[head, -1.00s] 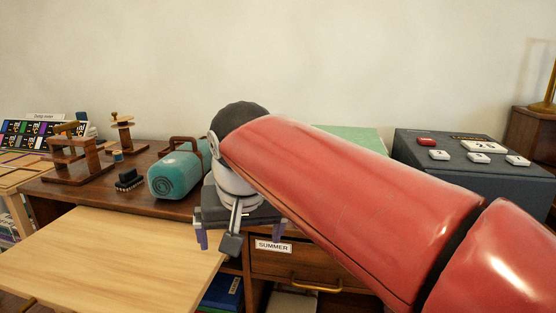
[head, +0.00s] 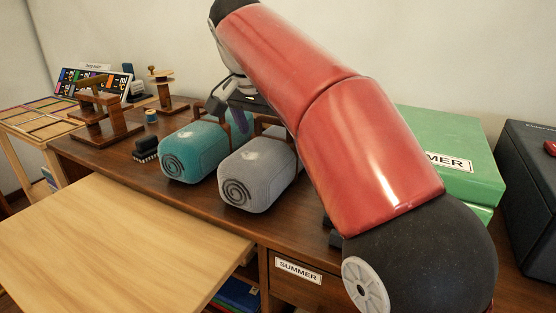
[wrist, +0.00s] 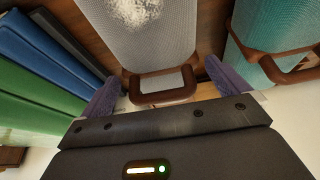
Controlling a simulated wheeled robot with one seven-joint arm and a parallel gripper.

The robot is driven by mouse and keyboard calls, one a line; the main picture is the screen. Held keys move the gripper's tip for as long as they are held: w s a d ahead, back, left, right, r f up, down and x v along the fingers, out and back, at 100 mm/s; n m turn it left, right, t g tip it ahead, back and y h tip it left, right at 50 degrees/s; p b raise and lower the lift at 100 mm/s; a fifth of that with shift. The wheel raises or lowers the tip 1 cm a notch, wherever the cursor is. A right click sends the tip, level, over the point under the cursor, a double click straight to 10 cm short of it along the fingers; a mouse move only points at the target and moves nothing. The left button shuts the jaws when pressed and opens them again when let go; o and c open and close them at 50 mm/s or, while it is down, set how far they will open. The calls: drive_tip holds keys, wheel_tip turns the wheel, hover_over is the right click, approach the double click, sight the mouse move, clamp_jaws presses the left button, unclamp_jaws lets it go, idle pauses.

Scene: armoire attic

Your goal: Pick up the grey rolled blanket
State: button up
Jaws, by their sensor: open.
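The grey rolled blanket (head: 250,175) lies on the brown desk, its spiral end facing me and a brown strap handle near its far end. In the wrist view the grey blanket (wrist: 145,30) fills the top middle, with its brown handle (wrist: 160,97) below it. My gripper (wrist: 168,88) is open, its purple fingers on either side of that handle as pictured; contact is not visible. In the head view my gripper (head: 240,120) is above the far end of the blankets, partly hidden by my red arm. A similar teal rolled blanket (head: 190,155) lies just left of the grey one.
A dark brush (head: 146,148) and wooden stands (head: 105,125) are on the desk at left. A green box (head: 450,150) labelled "...MER" and a dark case (head: 525,195) stand at right. A pale board (head: 120,245) is in front.

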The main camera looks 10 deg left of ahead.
sight(272, 138)
drive_tip(key=b+x, duration=0.1)
drive_tip(key=x, duration=0.3)
drive_tip(key=shift+d+f, duration=0.1)
drive_tip(key=shift+f, duration=0.15)
drive_tip(key=shift+c, duration=0.3)
drive_tip(key=shift+r, duration=0.1)
drive_tip(key=c, duration=1)
